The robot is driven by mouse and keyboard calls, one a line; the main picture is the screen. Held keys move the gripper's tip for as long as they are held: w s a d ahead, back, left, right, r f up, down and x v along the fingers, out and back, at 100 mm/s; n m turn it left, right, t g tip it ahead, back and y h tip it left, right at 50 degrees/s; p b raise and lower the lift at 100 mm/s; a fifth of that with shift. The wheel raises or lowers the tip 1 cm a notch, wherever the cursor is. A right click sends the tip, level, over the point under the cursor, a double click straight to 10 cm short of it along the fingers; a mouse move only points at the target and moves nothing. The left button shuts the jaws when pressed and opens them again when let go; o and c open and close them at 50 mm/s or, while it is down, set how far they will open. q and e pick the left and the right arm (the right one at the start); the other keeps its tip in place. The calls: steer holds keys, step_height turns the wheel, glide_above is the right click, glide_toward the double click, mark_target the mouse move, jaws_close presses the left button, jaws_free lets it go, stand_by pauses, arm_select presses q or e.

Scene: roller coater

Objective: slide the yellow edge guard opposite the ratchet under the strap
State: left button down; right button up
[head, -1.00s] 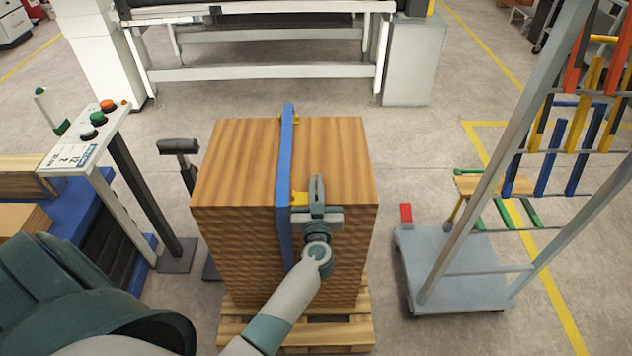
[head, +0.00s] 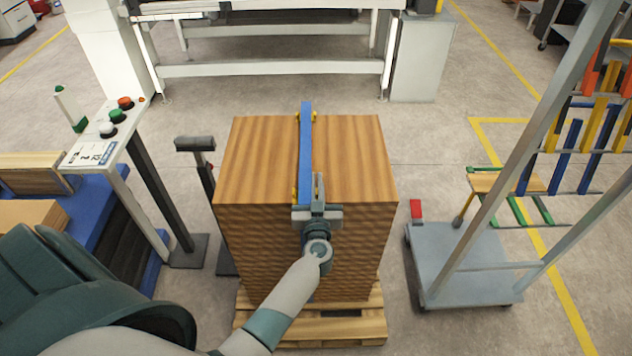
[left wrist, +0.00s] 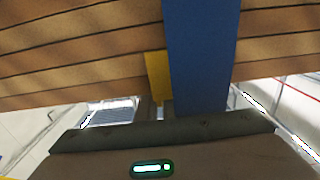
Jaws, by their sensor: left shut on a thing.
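A blue strap (head: 306,150) runs over the top of a stack of wooden boards (head: 350,165) and down its near side, where my gripper and arm hide it. A yellow edge guard (head: 294,194) sits at the near top edge; a bit of it shows left of the strap, the rest is covered. My left gripper (head: 319,188) is shut on this guard at the near edge, just right of the strap. In the left wrist view the guard (left wrist: 157,75) shows beside the strap (left wrist: 200,60). Another yellow guard (head: 314,117) is at the far edge under the strap. I cannot make out the ratchet.
The stack rests on a wooden pallet (head: 360,327). A button post (head: 110,130) and a dark stand (head: 195,145) are at left. A grey cart (head: 460,265) with a red block (head: 416,209) is at right. A machine frame (head: 270,70) stands behind.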

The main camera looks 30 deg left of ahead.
arm_select(q)
steer(key=c, duration=1.8)
jaws_free()
steer(key=shift+c, duration=0.2)
steer(key=shift+s, duration=0.1)
steer(key=shift+s+d+p, duration=0.35)
steer(key=shift+s, duration=0.15)
steer(key=p+v, duration=0.4)
steer(key=v, duration=1.2)
steer(key=shift+p, duration=0.35)
steer(key=shift+d+f, duration=0.1)
